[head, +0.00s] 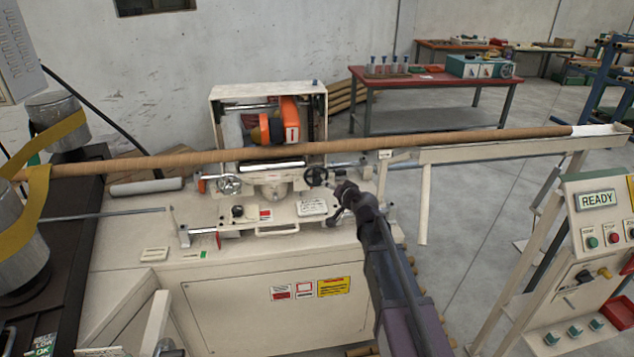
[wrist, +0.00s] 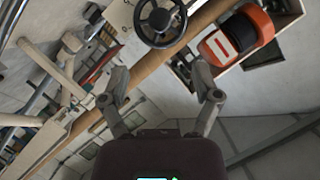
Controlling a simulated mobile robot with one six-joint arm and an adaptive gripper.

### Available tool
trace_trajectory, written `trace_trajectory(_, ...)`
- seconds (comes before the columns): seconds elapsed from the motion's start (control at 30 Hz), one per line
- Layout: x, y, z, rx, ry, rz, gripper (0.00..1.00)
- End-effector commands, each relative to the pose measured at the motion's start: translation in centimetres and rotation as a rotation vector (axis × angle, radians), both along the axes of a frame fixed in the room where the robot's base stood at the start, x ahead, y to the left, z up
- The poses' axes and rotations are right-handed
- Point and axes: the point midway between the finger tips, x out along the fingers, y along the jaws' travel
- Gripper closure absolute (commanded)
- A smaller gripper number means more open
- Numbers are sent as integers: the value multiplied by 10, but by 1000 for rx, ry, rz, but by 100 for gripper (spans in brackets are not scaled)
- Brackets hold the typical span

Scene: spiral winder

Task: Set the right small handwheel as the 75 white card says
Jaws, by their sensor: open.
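The right small handwheel (head: 316,177) is a dark, spoked wheel on the front of the white winder unit, under the long brown tube. In the wrist view the same dark wheel (wrist: 160,20) faces me at the top, beyond my fingertips. My gripper (head: 345,189) is just right of and below the wheel in the head view. In the wrist view my gripper (wrist: 159,74) is open, with nothing between its fingers and a gap to the wheel. A white card (head: 312,206) with small print lies on the ledge below the wheel; its text is unreadable.
A paler handwheel (head: 229,185) is to the left. The brown tube (head: 420,139) runs across above both wheels; it also crosses the wrist view (wrist: 150,58). An orange unit (head: 290,120) stands in the frame behind. A control panel (head: 598,215) reading READY is at right.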

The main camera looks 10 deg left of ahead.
Motion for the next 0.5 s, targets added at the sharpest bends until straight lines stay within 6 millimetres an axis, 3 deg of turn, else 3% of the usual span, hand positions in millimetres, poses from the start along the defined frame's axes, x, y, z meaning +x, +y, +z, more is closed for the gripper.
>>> trace_trajectory(0.5, 65, 38, -25, 0, 0, 1, 19)
